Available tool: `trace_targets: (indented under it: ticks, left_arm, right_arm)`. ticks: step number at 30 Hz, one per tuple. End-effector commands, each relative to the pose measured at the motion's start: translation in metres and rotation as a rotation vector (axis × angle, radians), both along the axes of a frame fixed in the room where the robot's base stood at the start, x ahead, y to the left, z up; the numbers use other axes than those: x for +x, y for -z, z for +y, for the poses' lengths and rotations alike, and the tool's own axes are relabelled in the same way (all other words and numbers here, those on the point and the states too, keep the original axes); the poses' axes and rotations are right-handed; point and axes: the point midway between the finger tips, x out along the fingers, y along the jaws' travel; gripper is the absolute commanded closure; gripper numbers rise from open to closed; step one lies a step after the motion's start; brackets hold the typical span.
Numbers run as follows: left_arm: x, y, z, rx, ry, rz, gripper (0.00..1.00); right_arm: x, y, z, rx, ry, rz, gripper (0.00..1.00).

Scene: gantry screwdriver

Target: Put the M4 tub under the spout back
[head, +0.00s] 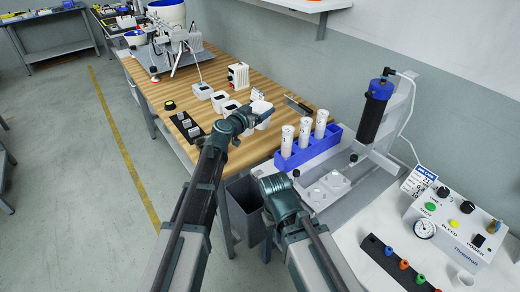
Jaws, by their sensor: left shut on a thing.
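My left gripper (258,115) is shut on a white tub (263,122) over the wooden bench. The gripper covers part of the tub, and no M4 marking is readable.
A blue rack (308,150) with white bottles stands right of the left gripper. A blue-black dispenser (375,105) on a stand and a control box (455,222) are further right. A grey bin (247,205) hangs below.

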Motion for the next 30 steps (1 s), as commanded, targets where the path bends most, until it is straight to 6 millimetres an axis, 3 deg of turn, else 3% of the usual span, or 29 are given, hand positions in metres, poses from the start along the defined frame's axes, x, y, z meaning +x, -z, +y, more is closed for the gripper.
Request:
trace_targets:
  ticks: [5, 15, 23, 30]
  left_arm:
    - [0.0, 0.01, 0.001, 0.0, -0.001, 0.0, 1.0]
    - [0.0, 0.06, 0.001, 0.0, -0.003, 0.0, 1.0]
    - [0.0, 0.063, 0.001, 0.0, -0.003, 0.0, 1.0]
    - [0.0, 0.086, 0.001, 0.0, -0.003, 0.0, 1.0]
  right_arm:
    - [0.0, 0.01, 0.0, 0.0, 0.0, 0.0, 1.0]
    - [0.0, 0.059, 0.0, 0.0, 0.0, 0.0, 1.0]
    - [0.0, 0.063, 0.0, 0.0, 0.0, 0.0, 1.0]
    - [0.0, 0.086, 0.0, 0.0, 0.0, 0.0, 1.0]
